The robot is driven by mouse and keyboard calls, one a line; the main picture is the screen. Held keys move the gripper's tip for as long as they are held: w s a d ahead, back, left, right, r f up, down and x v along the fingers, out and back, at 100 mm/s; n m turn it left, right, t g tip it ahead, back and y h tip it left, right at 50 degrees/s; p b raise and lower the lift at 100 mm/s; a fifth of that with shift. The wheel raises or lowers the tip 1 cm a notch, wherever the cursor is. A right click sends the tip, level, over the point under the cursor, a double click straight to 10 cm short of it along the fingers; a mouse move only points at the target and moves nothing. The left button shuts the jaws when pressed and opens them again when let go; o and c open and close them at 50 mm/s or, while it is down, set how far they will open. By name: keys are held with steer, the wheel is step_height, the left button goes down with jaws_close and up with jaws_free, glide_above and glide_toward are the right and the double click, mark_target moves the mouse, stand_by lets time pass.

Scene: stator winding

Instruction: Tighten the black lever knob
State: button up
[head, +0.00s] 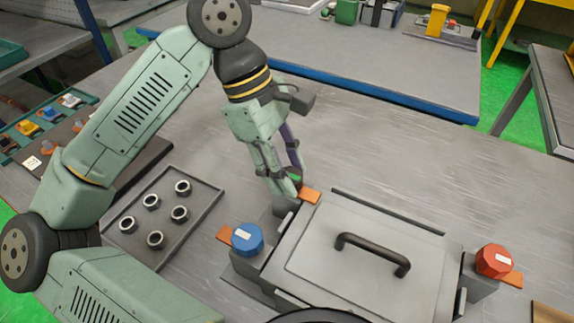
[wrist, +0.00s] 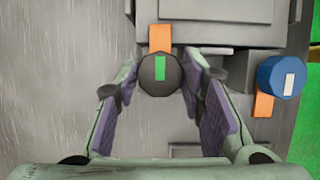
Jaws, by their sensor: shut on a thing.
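The black lever knob (wrist: 159,75) has a green mark on top and an orange lever (wrist: 160,38) that points up in the wrist view, toward the grey box. My gripper (wrist: 160,82) is shut on this knob, with one finger on each side. In the head view my gripper (head: 284,176) comes down over the box's back left corner. There the fingers hide most of the knob, and the orange lever (head: 310,195) shows beside them.
The grey box (head: 320,255) has a lid with a dark handle (head: 373,255). A blue knob (head: 247,239) and a red knob (head: 494,261) stand at other corners, each with an orange lever. A tray (head: 207,213) with several nuts lies at left.

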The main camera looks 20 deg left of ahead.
steer(key=c, duration=0.4)
steer(key=shift+f+n+b, duration=0.3)
steer(key=shift+b, duration=0.65)
steer(key=shift+r+b, duration=0.1)
steer(key=shift+b, duration=0.2)
steer(key=shift+r, duration=0.2)
steer(key=o, duration=1.2)
steer(key=v, duration=1.2)
steer(key=shift+s, duration=0.2)
